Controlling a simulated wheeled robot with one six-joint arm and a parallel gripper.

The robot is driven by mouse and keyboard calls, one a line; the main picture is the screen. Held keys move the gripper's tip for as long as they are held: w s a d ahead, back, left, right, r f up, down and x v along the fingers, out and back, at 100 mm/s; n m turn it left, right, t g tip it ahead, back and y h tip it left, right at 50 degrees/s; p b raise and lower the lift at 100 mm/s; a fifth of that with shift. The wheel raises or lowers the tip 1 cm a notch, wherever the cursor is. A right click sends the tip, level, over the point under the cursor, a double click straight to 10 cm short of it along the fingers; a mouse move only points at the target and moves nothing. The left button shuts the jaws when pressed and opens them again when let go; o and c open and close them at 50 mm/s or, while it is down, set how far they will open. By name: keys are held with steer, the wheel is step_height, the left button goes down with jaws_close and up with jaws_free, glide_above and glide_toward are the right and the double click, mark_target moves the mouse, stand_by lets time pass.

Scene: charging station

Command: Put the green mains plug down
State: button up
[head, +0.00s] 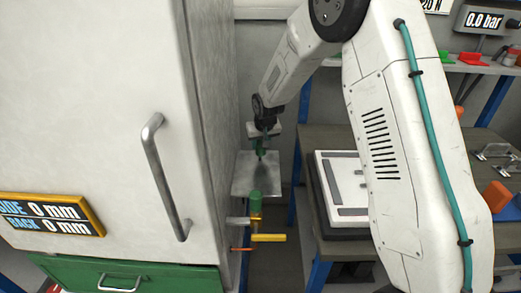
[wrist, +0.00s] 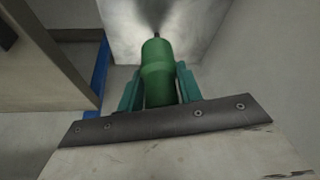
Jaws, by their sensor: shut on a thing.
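My gripper (head: 261,142) reaches down beside the tall white cabinet in the head view. In the wrist view its two teal fingers (wrist: 160,88) are shut on the green mains plug (wrist: 158,70). The plug's narrow dark tip points away from the gripper, toward a pale metal plate (wrist: 192,22). In the head view the plug (head: 260,153) is small and partly hidden by the gripper, above the metal plate (head: 245,183). I cannot tell whether its tip touches the plate.
The white cabinet (head: 95,95) with a grey handle stands close on the left. A green cylinder (head: 255,203) and a yellow bar (head: 268,238) stick out below the plate. A workbench (head: 318,138) with a white slotted board (head: 342,182) stands to the right.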

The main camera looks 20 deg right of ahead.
mark_target(260, 149)
steer(key=shift+w, duration=0.45)
steer(key=shift+f, duration=1.8)
steer(key=shift+s+f, duration=0.1)
steer(key=o, duration=1)
